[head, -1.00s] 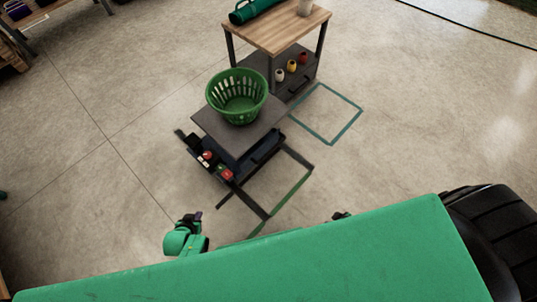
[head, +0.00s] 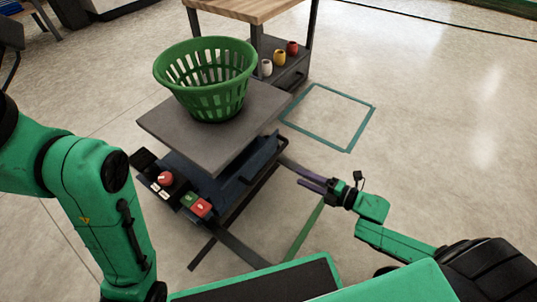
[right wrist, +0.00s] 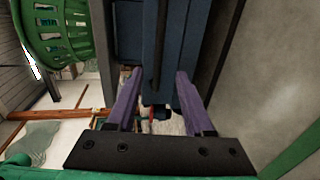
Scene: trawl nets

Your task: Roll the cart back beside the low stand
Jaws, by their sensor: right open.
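A grey-topped unit (head: 160,122), which I take for the cart, has a dark blue body and a control box with red and green buttons; its wheels are not visible. A green basket (head: 205,85) stands on it, also at upper left in the right wrist view (right wrist: 60,35). A wooden-topped stand (head: 250,10), perhaps the low stand, is behind it. My right gripper (head: 300,178) is open and empty, right of the unit. In the right wrist view its purple fingers (right wrist: 155,90) point at the blue body (right wrist: 130,45). My left gripper is out of view.
A teal taped square (head: 348,148) on the floor right of the unit is empty. Dark bars (head: 245,248) and a green strip (head: 305,230) lie low in front. White, yellow and red cups (head: 279,57) sit on the stand's lower level. The floor at right is open.

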